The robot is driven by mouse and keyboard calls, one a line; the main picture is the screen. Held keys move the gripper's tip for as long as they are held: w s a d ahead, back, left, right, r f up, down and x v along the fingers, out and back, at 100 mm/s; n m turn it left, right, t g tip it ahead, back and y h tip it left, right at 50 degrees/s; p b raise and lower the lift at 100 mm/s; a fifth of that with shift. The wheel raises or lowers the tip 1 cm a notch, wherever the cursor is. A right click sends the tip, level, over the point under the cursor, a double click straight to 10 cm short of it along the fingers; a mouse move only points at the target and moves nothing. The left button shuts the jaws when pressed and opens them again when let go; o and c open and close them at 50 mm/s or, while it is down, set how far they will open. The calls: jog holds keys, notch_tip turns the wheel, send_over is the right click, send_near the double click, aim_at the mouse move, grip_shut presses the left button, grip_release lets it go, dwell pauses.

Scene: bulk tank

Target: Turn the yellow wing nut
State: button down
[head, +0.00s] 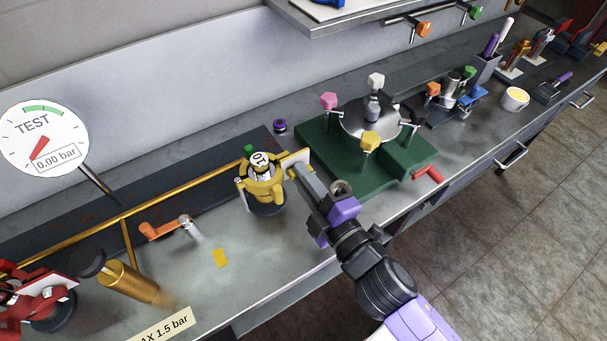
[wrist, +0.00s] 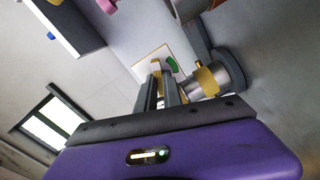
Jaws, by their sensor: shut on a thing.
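The yellow fitting (head: 264,188) stands upright on the bench in the head view, with a round marked top and a green piece above it. My gripper (head: 299,170) reaches its right side from the lower right. In the wrist view my gripper (wrist: 161,92) has its fingers close together, shut on a narrow yellow piece, the wing nut (wrist: 156,67). A yellow-banded metal cylinder (wrist: 208,80) is right beside the fingers. The fingers hide much of the nut, so its exact angle is unclear.
Right of the fitting is a green base (head: 325,148) with a metal lid and several coloured knobs. A test gauge (head: 42,138) reads 0.00 bar. An orange-handled valve (head: 160,231) and a brass pipe (head: 165,193) are at left. The bench front is mostly clear.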

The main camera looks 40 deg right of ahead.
jog(key=shift+f+n, duration=0.1)
jog(key=shift+n, duration=1.9)
jog(key=c, duration=1.8)
grip_release()
jog(key=shift+o, duration=0.2)
jog(key=s+a+b, duration=0.1)
jog(key=s+b, duration=0.1)
jog(key=s, duration=0.5)
jog(key=shift+s+b, duration=0.35)
jog(key=shift+b, duration=0.05)
